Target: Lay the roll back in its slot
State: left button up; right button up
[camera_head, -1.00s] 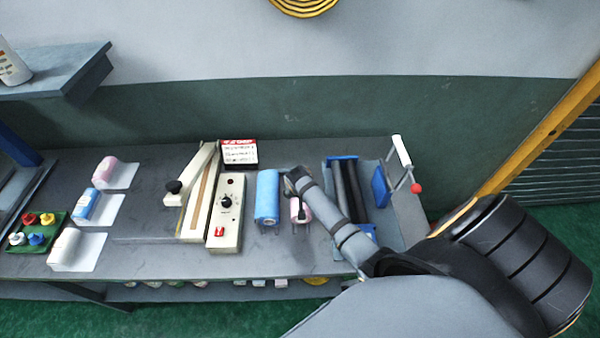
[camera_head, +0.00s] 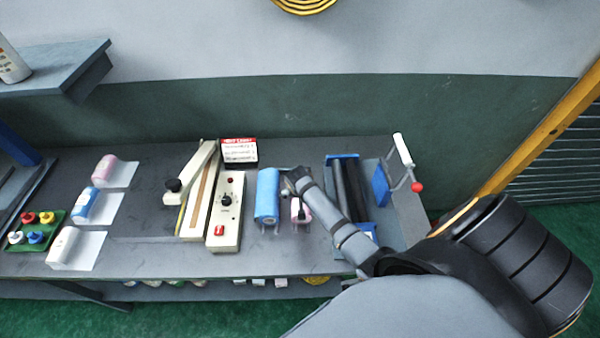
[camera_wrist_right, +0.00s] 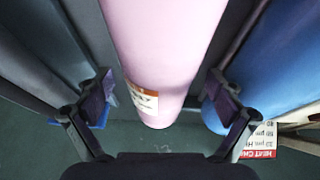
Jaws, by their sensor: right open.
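A pink roll (camera_head: 302,215) lies on the bench just right of a blue roll (camera_head: 267,195), partly hidden by my right arm. Thin pale supports show at the near ends of both rolls. In the right wrist view the pink roll (camera_wrist_right: 160,50) runs between the two fingers of my right gripper (camera_wrist_right: 160,88), with a brown and white label near its end. The fingers are open, with a visible gap on each side of the roll. The blue roll (camera_wrist_right: 285,60) lies beside the right-hand finger. How the pink roll sits in its slot is hidden. My left gripper is out of view.
A blue-ended frame with dark rollers (camera_head: 346,190) stands right of the pink roll, beside a white-handled part (camera_head: 402,150). A cream sealer (camera_head: 227,210) stands left of the blue roll. Several small rolls with white sheets (camera_head: 90,205) lie farther left. Bench between is clear.

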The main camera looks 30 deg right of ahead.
jog(key=v, duration=1.2)
jog(key=shift+w, duration=0.1)
